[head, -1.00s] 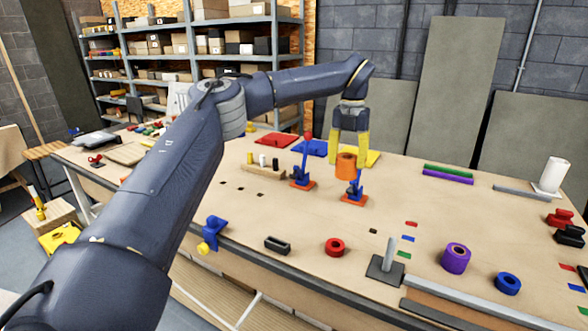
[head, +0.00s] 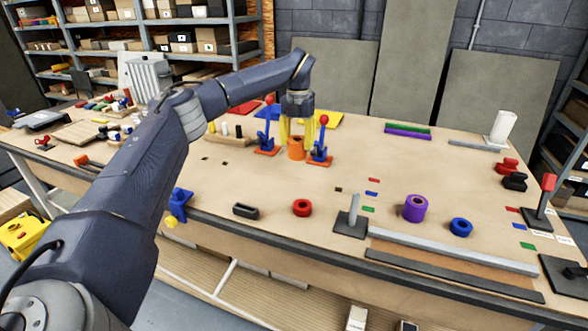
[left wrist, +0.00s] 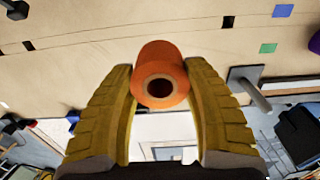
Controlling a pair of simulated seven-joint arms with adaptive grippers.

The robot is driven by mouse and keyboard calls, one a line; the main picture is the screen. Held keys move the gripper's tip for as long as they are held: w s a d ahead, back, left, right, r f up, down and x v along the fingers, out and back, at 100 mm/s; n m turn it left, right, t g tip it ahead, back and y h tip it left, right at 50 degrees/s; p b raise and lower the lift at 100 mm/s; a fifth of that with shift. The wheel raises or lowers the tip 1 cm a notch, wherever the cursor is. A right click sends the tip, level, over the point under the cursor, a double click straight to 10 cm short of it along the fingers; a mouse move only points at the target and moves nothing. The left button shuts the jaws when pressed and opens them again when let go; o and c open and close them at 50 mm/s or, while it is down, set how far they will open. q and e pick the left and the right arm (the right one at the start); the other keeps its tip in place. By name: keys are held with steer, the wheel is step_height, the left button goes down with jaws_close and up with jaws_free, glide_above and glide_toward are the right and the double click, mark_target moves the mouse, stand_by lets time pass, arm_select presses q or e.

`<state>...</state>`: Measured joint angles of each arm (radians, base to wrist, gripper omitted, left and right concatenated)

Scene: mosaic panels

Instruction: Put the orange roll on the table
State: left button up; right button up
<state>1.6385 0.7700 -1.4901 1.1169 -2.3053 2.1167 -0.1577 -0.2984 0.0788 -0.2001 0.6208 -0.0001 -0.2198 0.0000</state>
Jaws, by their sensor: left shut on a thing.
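The orange roll (head: 296,148) is between the yellow fingers of my left gripper (head: 297,138), low at the tabletop between two blue clamps with orange bases. Whether its underside touches the table (head: 270,190) cannot be told. In the left wrist view the roll (left wrist: 161,78) shows its open hole, and the left gripper's yellow fingers (left wrist: 162,100) close on both its sides. My right gripper is not in view.
The left blue clamp (head: 266,135) and the right blue clamp (head: 320,145) stand close on either side of the roll. A red roll (head: 302,208), a purple roll (head: 415,208) and a blue roll (head: 461,227) lie nearer the front.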

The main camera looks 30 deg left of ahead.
arm_select(q)
steer(key=shift+f, duration=5.55)
steer(key=shift+f, duration=0.15)
steer(key=o, duration=1.2)
step_height(320, 180, up, 12)
steer(key=shift+r, duration=0.15)
